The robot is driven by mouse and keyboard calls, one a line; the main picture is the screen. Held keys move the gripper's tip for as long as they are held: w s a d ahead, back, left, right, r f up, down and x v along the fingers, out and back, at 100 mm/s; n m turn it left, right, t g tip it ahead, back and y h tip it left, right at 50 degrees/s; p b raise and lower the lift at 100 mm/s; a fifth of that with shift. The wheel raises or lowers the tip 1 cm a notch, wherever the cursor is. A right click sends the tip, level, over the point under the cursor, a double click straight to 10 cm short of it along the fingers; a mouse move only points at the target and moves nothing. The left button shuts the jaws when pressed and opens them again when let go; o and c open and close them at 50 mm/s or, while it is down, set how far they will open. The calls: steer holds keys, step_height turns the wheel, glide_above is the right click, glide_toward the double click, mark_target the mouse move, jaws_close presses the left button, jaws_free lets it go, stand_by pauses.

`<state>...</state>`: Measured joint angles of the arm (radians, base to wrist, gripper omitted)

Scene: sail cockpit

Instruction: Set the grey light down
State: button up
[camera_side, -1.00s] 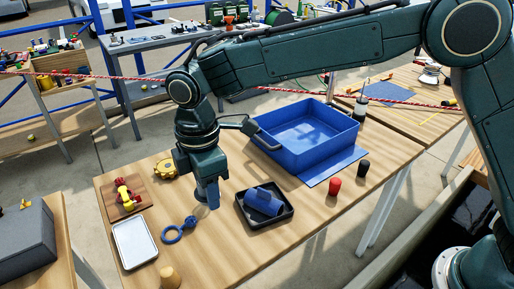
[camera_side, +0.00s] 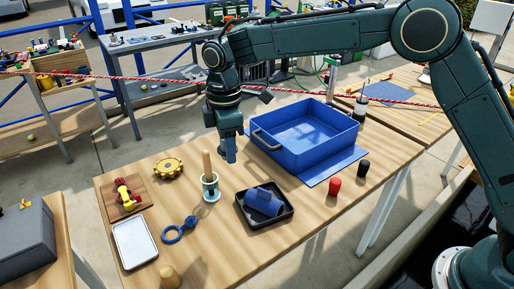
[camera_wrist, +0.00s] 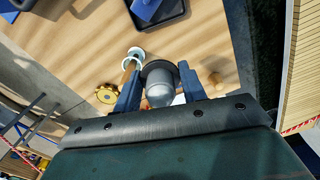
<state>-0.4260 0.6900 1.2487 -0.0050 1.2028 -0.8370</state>
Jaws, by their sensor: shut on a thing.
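My gripper (camera_side: 231,158) is over the back part of the wooden table, just left of the blue bin, pointing down. In the wrist view my gripper (camera_wrist: 160,88) is shut on the grey light (camera_wrist: 160,92), a rounded grey body with a dark ring, held between the two blue fingers. In the side view the fingers hide most or all of the light. I cannot tell whether it touches the table.
A wooden handle in a pale ringed holder (camera_side: 211,190) stands just left of my gripper. Nearby are the blue bin (camera_side: 345,143), a black tray (camera_side: 283,216) with a blue object, a yellow gear (camera_side: 168,168) and a white tray (camera_side: 134,243). Bare table lies front right.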

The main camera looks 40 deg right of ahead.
steer(key=w+d+m, duration=0.2)
steer(key=w+d, duration=0.2)
steer(key=d, duration=0.4)
steer(key=w+d+m, duration=0.1)
steer(key=w+d, duration=0.2)
steer(key=d, duration=0.4)
steer(key=m, duration=1)
glide_above(382, 139)
step_height(382, 139, down, 16)
steer(key=shift+r, duration=0.15)
steer(key=shift+f, duration=2.15)
